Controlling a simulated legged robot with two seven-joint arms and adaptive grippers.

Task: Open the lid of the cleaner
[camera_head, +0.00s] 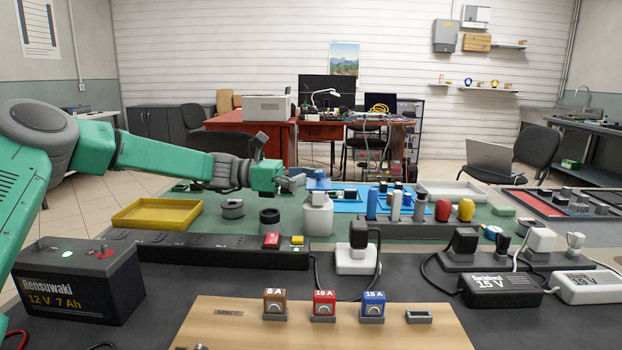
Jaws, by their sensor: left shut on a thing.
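The cleaner is a white bottle (318,217) standing upright on the green mat near the middle of the view. Its blue lid (319,184) is at the top of the bottle; I cannot tell whether it is raised off its seat. My left gripper (303,182) reaches in from the left at lid height. It is shut on the blue lid, at the lid's left side. The fingertips are small and partly hard to make out. My right gripper is not in view.
A yellow tray (157,213) and dark round parts (270,221) lie left of the bottle. A rack with several bottles and colored caps (405,230) stands right of it. A black power strip (205,250) runs in front. A battery (80,283) stands at the front left.

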